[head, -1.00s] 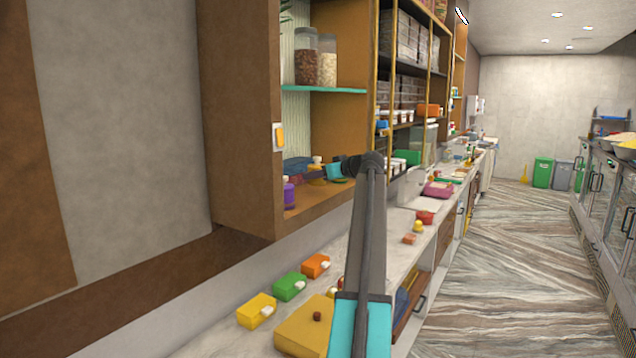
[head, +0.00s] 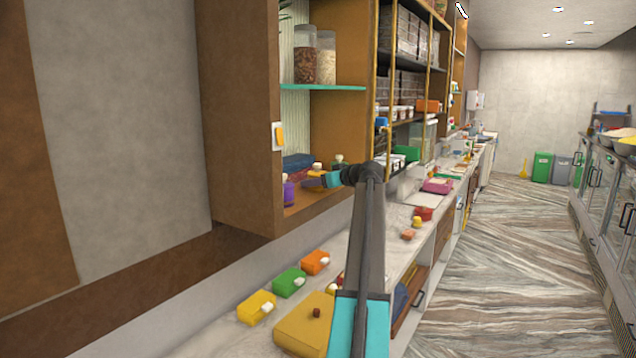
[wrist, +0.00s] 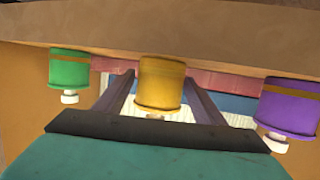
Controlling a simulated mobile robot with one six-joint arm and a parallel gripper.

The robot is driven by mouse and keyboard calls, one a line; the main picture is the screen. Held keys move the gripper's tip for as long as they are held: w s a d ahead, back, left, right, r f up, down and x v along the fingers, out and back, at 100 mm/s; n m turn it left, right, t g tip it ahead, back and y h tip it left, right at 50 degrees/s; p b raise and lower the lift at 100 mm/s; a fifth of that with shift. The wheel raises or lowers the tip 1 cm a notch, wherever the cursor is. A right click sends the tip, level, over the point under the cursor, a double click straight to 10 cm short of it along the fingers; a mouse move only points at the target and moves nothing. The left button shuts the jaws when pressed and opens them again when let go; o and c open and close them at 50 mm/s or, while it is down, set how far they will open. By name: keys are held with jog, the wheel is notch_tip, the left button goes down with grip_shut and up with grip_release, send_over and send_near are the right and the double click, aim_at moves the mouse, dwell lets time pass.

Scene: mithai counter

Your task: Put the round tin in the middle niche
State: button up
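Three round tins with white knobs stand on the floor of the wall cabinet's near niche (head: 310,204). In the wrist view, which looks upside down, they are a green tin (wrist: 69,70), a yellow tin (wrist: 160,84) in the middle and a purple tin (wrist: 287,106). The purple tin (head: 288,193) also shows in the head view. My gripper (wrist: 160,78) is open, its two dark fingers apart on either side of the yellow tin. I cannot tell whether they touch it. I cannot tell which niche is the middle one.
A teal shelf (head: 322,87) with jars is above the gripper. The cabinet's side wall (head: 240,120) stands to the left. Below, the counter holds a yellow box (head: 256,306), a green box (head: 288,283), an orange box (head: 315,262) and a mustard box (head: 300,328).

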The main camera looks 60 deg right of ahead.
jog(key=shift+r, duration=0.2)
dwell(0.3)
jog(key=shift+s+a, duration=0.1)
jog(key=shift+s, duration=0.2)
jog(key=shift+b+v, duration=1.9)
jog(key=shift+v, duration=3.75)
